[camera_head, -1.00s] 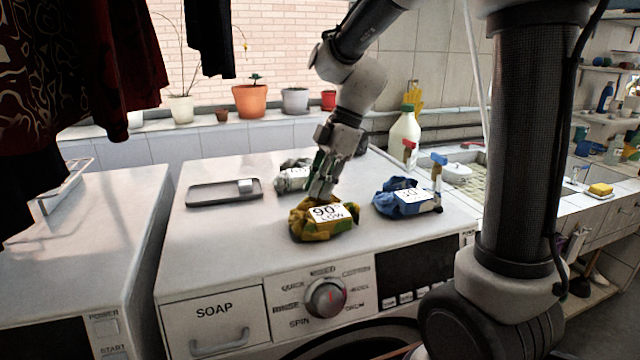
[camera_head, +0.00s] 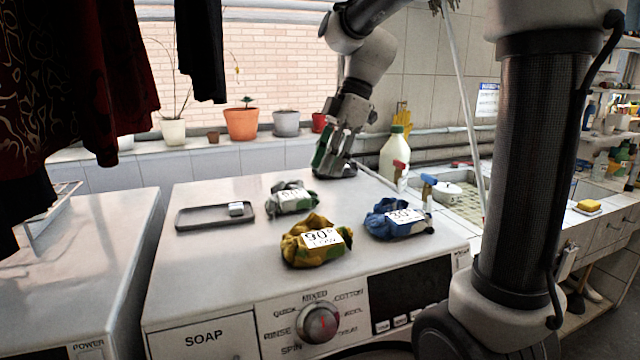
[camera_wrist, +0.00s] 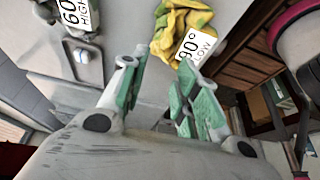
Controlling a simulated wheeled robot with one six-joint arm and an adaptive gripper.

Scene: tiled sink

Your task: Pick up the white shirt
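The white shirt, a crumpled white-grey bundle with green patches (camera_head: 291,203), lies on the washing machine top between the grey tray and the yellow bundle. Its tag seems to read 60; in the wrist view the bundle (camera_wrist: 85,46) is at the upper left with a "60 HIGH" tag. My gripper (camera_head: 332,172) is raised above the back of the machine, to the right of and behind the white shirt. In the wrist view its green-padded fingers (camera_wrist: 158,88) are spread apart with nothing between them.
A yellow-green bundle tagged 90 (camera_head: 290,250) lies in front of the white shirt. A blue bundle tagged 30 (camera_head: 381,224) lies to the right. A grey tray (camera_head: 190,224) is at the left. A white bottle (camera_head: 393,160) and flowerpots (camera_head: 241,124) stand behind.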

